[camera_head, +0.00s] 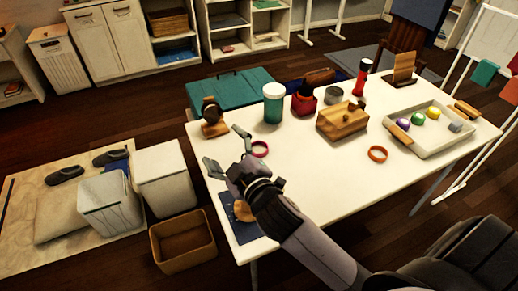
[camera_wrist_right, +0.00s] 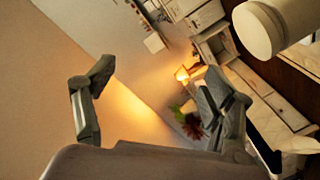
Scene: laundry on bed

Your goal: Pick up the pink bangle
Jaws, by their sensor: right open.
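The pink bangle (camera_head: 260,149) lies flat on the white table (camera_head: 310,185), left of the table's middle. My right gripper (camera_head: 222,145) is open and empty just left of the bangle, its fingers spread and pointing toward the table's left edge. The bangle shows close beside the upper finger; I cannot tell the height gap between them. In the right wrist view the two open fingers (camera_wrist_right: 160,88) have nothing between them, and the bangle does not show. My left gripper is not in view.
An orange bangle (camera_head: 377,155) lies farther right. A green jar (camera_head: 273,104), a wooden box (camera_head: 342,119) and a watch stand (camera_head: 213,120) stand behind. A white tray (camera_head: 435,145) holds coloured balls. Bins (camera_head: 165,178) stand on the floor left. The table's middle front is clear.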

